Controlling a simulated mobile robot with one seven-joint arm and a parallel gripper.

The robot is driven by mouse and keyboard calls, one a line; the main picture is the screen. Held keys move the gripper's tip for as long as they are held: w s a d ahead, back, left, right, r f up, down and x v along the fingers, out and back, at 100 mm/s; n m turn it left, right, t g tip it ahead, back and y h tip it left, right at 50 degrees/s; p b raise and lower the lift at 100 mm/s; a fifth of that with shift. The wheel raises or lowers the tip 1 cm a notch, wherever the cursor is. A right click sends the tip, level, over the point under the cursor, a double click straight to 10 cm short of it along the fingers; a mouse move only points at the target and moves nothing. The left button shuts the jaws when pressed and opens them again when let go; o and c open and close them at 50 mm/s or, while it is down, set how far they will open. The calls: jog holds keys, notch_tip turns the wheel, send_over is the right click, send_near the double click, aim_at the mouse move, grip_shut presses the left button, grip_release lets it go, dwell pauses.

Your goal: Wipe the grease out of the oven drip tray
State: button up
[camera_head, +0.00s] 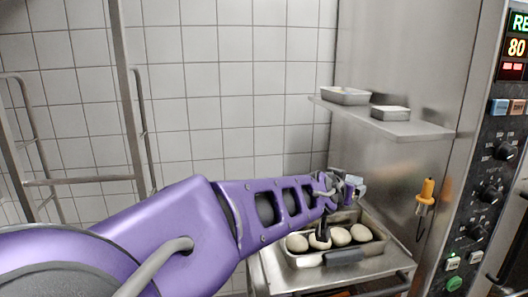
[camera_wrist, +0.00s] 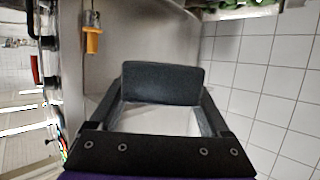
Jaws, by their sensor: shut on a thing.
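My gripper (camera_head: 345,188) is at the end of my purple arm, above the far side of a steel tray. In the wrist view, my gripper (camera_wrist: 162,100) is shut on a dark grey pad (camera_wrist: 163,83), which spans between the two fingers. No grease can be made out in either view, and I cannot tell which surface is the drip tray. The oven front (camera_head: 470,190) stands at the right with its lit panel.
The shallow tray (camera_head: 300,262) holds several pale round lumps on a steel stand. A dark block (camera_head: 343,257) is at its front edge. A wall shelf (camera_head: 425,131) carries two small metal pans. An orange-handled probe (camera_head: 427,190) hangs on the oven side. A rack stands left.

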jog(key=s+a+f+n+t+y, duration=0.1)
jog(key=a+f+n+y, duration=0.2)
jog(key=f, duration=1.1)
jog(key=shift+s+a+f+t, duration=0.3)
jog(key=shift+a+f, duration=0.05)
jog(key=shift+a, duration=0.35)
jog(key=shift+d, duration=0.1)
